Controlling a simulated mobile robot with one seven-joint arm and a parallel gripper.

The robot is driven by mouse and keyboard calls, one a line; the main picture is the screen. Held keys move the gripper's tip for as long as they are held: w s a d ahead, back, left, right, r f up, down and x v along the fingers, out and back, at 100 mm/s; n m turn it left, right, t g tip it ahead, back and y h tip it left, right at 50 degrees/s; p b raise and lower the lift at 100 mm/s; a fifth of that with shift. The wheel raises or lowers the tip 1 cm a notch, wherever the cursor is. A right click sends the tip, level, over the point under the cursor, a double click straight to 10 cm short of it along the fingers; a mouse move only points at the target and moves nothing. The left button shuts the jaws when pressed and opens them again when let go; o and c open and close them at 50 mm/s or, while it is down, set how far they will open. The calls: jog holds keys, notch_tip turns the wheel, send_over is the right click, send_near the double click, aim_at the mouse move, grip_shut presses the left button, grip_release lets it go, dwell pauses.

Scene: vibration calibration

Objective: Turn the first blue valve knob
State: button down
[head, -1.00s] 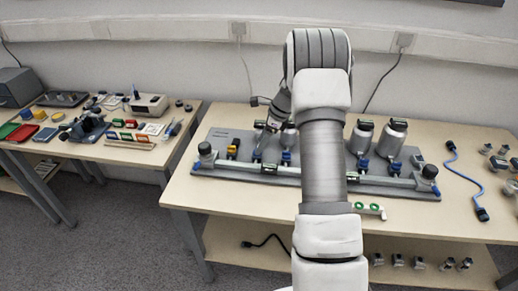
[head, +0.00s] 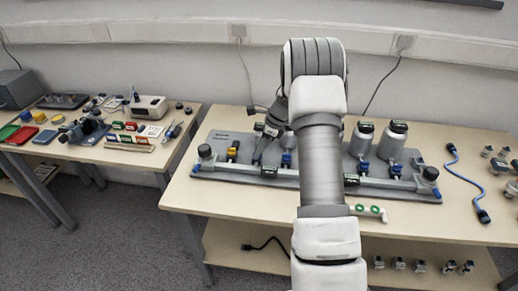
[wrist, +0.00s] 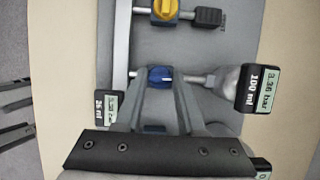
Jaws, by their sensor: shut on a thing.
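The blue valve knob (wrist: 160,76) sits on a thin metal pipe in the wrist view. My gripper (wrist: 159,84) has its two grey fingers on either side of the knob, shut on it. In the head view my gripper (head: 257,160) reaches down to the left part of the grey valve board (head: 215,172), and the knob is hidden there. Another blue knob (head: 286,160) shows just to its right. Two more blue knobs (head: 362,166) (head: 395,171) sit below the grey canisters on the right.
A yellow knob (wrist: 164,9) is beside the held one, left of my gripper in the head view. A black display block (wrist: 262,88) marked 100 ml stands at the pipe's end. A smaller display (wrist: 109,108) is near the left finger. A blue cable (head: 464,178) lies at right.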

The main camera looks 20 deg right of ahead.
jog(key=shift+n, duration=0.3)
jog(key=n+g+p, duration=0.1)
jog(key=n+p, duration=0.1)
jog(key=n, duration=0.1)
jog(key=shift+w+r+y+p, duration=0.1)
jog(key=shift+w+y+p, duration=0.05)
jog(key=shift+y+p, duration=0.2)
jog(key=n+g+p, duration=0.1)
jog(key=n+g, duration=0.1)
jog(key=n, duration=0.3)
jog(key=shift+w, duration=0.1)
jog(key=n+g, duration=0.1)
jog(key=n, duration=0.3)
jog(key=shift+w+n+g, duration=0.1)
jog(key=shift+n+g, duration=0.2)
jog(key=shift+g, duration=0.1)
jog(key=n+h, duration=0.1)
jog(key=n, duration=0.1)
jog(key=n+g, duration=0.1)
jog(key=n, duration=0.1)
jog(key=shift+w+n+h, duration=0.1)
jog(key=shift+n+h, duration=0.2)
jog(key=shift+h, duration=0.05)
jog(key=c, duration=0.5)
grip_release()
